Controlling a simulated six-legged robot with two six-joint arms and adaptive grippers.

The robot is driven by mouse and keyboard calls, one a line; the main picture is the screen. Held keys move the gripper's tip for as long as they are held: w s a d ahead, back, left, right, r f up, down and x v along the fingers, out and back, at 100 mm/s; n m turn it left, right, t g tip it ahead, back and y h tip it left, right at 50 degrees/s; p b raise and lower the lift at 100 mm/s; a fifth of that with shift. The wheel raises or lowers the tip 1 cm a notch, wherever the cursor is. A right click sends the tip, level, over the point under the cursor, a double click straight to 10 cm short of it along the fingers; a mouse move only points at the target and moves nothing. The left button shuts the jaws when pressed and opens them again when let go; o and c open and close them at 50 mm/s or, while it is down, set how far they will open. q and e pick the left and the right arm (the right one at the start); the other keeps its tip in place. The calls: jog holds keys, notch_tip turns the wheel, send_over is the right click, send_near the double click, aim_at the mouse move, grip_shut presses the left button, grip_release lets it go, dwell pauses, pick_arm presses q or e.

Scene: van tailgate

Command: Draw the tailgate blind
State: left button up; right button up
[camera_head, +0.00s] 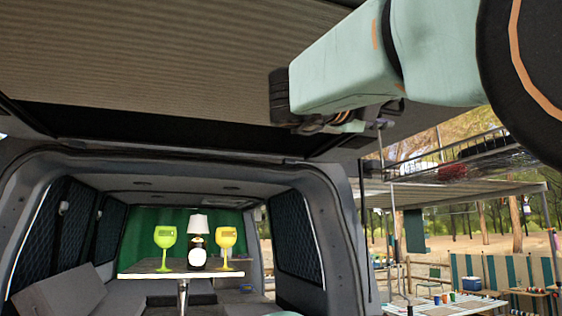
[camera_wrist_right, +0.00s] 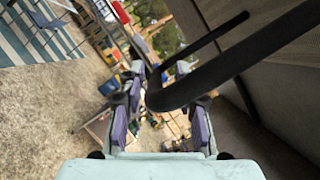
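A ribbed beige panel (camera_head: 150,50) spans the top left of the head view, with a dark edge strip (camera_head: 150,128) below it; I cannot tell which part is the blind. My right gripper (camera_head: 352,120) is up under this overhead panel, partly hidden by my arm. In the right wrist view its two fingers (camera_wrist_right: 163,112) are apart. A black bent bar, like a handle (camera_wrist_right: 225,68), reaches in from the upper right, its bend between the fingers and covering part of the right one. No firm grip shows. My left gripper is out of view.
A dark strut (camera_head: 364,230) stands at the right opening edge. Outside right are a camp table (camera_head: 440,306) and a rack.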

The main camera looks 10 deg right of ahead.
jog(key=shift+s+a, duration=0.2)
jog(key=shift+a+r, duration=0.1)
jog(key=shift+a, duration=0.25)
jog(key=shift+c, duration=0.3)
jog(key=shift+w+a, duration=0.25)
jog(key=shift+a, duration=0.05)
jog(key=shift+c, duration=0.9)
jog(key=shift+w+a, duration=0.1)
jog(key=shift+w, duration=0.2)
jog(key=shift+c, duration=0.6)
jog(key=shift+w+f, duration=0.2)
jog(key=shift+w, duration=0.05)
jog(key=shift+c, duration=0.7)
jog(key=shift+d, duration=0.2)
jog(key=shift+c, duration=0.9)
jog(key=shift+s+r, duration=0.1)
jog(key=shift+s, duration=0.55)
grip_shut()
jog(key=shift+w, duration=0.15)
jog(key=shift+w, duration=0.15)
